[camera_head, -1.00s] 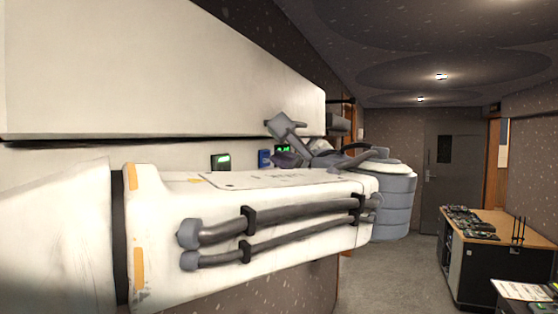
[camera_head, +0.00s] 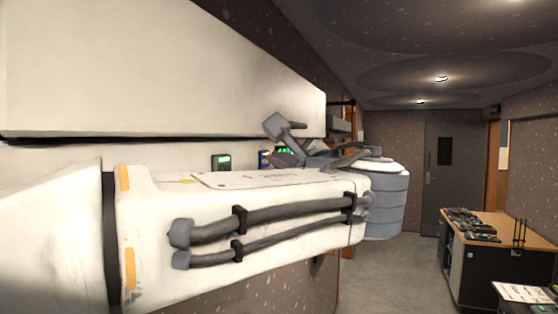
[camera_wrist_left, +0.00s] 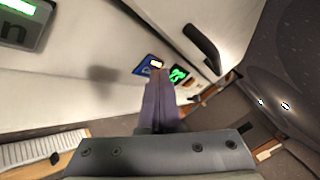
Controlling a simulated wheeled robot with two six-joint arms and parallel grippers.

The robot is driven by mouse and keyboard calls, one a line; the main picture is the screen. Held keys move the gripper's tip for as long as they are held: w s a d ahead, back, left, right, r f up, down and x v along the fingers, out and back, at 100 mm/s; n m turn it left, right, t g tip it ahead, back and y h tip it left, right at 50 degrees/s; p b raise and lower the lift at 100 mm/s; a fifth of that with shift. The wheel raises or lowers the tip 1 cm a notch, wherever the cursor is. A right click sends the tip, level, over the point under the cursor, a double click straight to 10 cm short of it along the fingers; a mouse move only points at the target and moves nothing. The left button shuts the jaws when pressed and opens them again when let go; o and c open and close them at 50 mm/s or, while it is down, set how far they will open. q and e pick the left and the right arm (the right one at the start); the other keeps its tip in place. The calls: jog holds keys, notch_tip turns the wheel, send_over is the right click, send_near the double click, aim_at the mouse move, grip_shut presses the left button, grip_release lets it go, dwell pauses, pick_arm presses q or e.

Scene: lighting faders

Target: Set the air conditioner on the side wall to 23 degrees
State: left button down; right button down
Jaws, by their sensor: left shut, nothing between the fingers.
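A small dark unit with green lit digits (camera_head: 283,150) is on the side wall, partly hidden by my left gripper. In the left wrist view the digits (camera_wrist_left: 178,74) are tilted and too blurred to read surely. A small blue panel (camera_head: 263,159) is beside it; in the wrist view the panel (camera_wrist_left: 143,68) has a bright yellowish display. My left gripper (camera_head: 284,160) is at these units. Its dark purple fingers (camera_wrist_left: 157,74) are shut and empty, with the tips over the blue panel's lower edge. Contact cannot be told. My right gripper is not in view.
Another dark unit with a green display (camera_head: 221,162) is left along the wall. A wooden-topped desk (camera_head: 490,222) stands at the right, with open floor (camera_head: 385,275) between.

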pick_arm(q)
jog(key=shift+d, duration=0.1)
jog(key=shift+s+d, duration=0.2)
jog(key=shift+d, duration=0.35)
jog(key=shift+d, duration=0.1)
jog(key=shift+s+d+p, duration=0.2)
jog(key=shift+s+d, duration=0.05)
jog(key=shift+d, duration=0.5)
jog(key=shift+s+d+p, duration=0.2)
jog(key=shift+s+d, duration=0.1)
jog(key=shift+d, duration=0.5)
jog(key=shift+s+d+p, duration=0.2)
jog(key=shift+s+d, duration=0.05)
jog(key=shift+d, duration=0.5)
